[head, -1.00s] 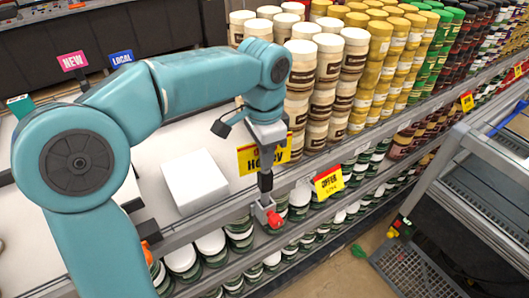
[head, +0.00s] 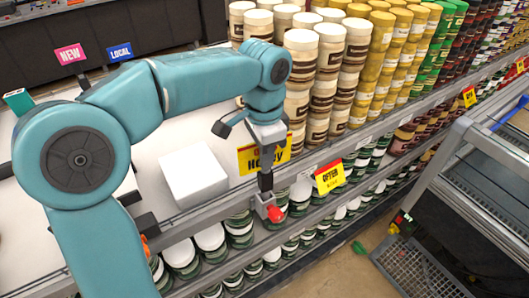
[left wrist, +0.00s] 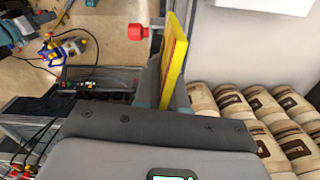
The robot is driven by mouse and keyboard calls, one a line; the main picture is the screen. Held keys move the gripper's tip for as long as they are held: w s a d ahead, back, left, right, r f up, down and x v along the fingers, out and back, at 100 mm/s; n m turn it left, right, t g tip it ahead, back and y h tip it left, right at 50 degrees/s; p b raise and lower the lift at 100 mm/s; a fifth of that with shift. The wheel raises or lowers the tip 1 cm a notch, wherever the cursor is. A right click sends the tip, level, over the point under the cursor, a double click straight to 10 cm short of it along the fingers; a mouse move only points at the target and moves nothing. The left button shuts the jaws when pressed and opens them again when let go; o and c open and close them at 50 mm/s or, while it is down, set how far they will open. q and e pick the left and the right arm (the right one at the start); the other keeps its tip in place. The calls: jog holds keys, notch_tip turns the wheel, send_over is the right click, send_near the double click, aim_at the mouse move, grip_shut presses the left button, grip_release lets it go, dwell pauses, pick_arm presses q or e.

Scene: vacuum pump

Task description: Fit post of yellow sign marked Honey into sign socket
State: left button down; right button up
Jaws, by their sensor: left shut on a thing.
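The yellow sign marked Honey (head: 252,158) has a red band along its top and hangs at the shelf front, partly covered by my left gripper (head: 265,178). That gripper is shut on the sign, pointing down. In the left wrist view the sign shows nearly edge-on as a yellow strip (left wrist: 174,62) by the fingers. The sign socket, a grey clamp with a red knob (head: 275,214), sits on the shelf edge just below the gripper. The post's lower end looks right at the socket; I cannot tell whether it is inside. My right gripper is not in view.
A yellow offer sign (head: 330,176) stands to the right on the same shelf edge. Cream jars (head: 300,75) stand close behind. A white box (head: 194,180) lies on the shelf to the left. A grey metal cart (head: 450,185) stands in the aisle at right.

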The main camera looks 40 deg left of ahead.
pick_arm(q)
jog(key=shift+f, duration=0.15)
jog(key=c, duration=1.1)
grip_release()
notch_tip(320, 180, up, 16)
jog(key=p, duration=0.2)
jog(key=shift+s+r+p, duration=0.1)
jog(key=shift+r+p, duration=0.15)
jog(key=shift+p, duration=0.15)
